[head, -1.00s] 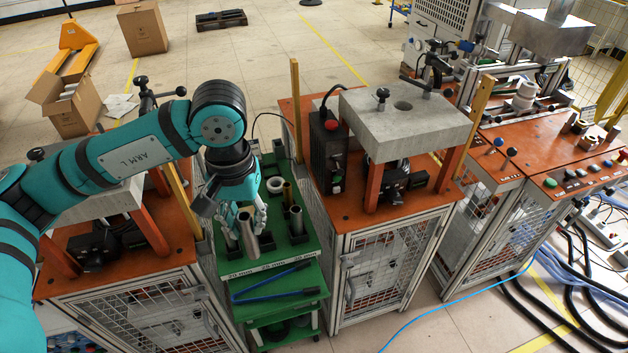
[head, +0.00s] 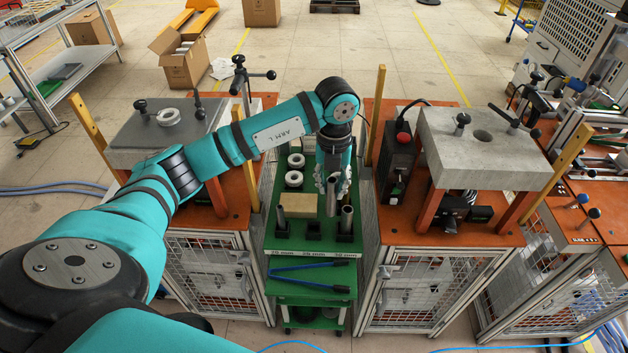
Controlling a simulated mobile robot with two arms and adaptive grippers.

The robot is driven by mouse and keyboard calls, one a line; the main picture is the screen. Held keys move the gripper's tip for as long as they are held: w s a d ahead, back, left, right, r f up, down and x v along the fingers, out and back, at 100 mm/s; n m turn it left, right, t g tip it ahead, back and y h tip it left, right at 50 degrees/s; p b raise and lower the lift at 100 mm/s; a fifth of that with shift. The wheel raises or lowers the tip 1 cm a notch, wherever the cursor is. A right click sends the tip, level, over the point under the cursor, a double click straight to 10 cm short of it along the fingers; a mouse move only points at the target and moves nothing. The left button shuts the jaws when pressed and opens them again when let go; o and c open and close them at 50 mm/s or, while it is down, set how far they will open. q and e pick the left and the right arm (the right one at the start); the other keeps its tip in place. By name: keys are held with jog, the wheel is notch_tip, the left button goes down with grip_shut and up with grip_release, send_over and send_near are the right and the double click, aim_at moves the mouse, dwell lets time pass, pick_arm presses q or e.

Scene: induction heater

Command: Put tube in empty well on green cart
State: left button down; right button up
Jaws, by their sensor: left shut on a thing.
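My left gripper (head: 332,188) is over the green cart (head: 308,258), pointing down. It is shut on a metal tube (head: 331,200), held upright with its lower end above the cart top. On the cart, one tube stands in the left black well (head: 282,231) and another tube (head: 346,217) stands in the right well. The held tube is between these two, nearer the right one. My right gripper is not in view.
White rings (head: 294,179) and a beige block (head: 298,204) are farther back on the cart. Blue-handled tools (head: 310,266) lie on its lower front shelf. Orange-topped stations flank the cart, one with a grey press plate (head: 483,140) at right.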

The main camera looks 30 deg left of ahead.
pick_arm(q)
jog(key=a+f+n+b, duration=0.4)
jog(key=f+n, duration=0.6)
jog(key=n, duration=0.4)
jog(key=shift+w+a+f+n, duration=0.2)
jog(key=shift+w+a+n, duration=0.15)
jog(key=shift+a, duration=0.25)
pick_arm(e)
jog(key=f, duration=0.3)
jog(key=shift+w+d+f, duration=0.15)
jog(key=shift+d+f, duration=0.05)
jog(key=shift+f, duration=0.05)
pick_arm(q)
jog(key=shift+f, duration=0.2)
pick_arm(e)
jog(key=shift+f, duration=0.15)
pick_arm(q)
jog(key=shift+f+b, duration=1.1)
jog(key=shift+f, duration=0.55)
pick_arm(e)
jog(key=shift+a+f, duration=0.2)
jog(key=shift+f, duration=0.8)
